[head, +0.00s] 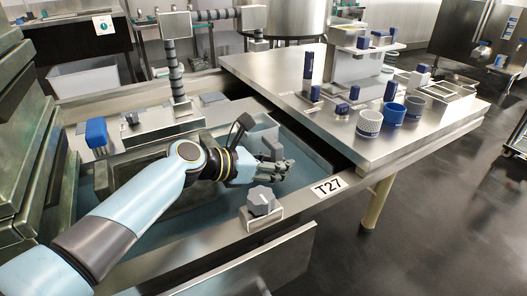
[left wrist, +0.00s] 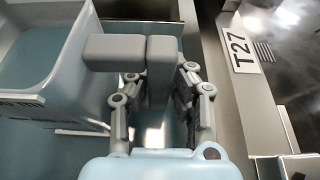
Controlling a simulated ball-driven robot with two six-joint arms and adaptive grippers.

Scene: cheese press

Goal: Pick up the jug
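The jug is a pale, open-topped vessel with a blocky grey handle. In the left wrist view the jug (left wrist: 30,85) fills the upper left, and its handle (left wrist: 160,72) reaches to the middle. In the head view the jug (head: 262,130) is partly hidden behind my left gripper (head: 274,170). In the left wrist view my left gripper (left wrist: 160,95) has its fingers apart, one on each side of the handle's upright part. A narrow gap seems to show on the left side; contact on the right is unclear. My right gripper is not in view.
The jug is in a metal vat (head: 330,170) with a T27 label on its rim. A grey knob (head: 262,200) stands on the rim in front of my gripper.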

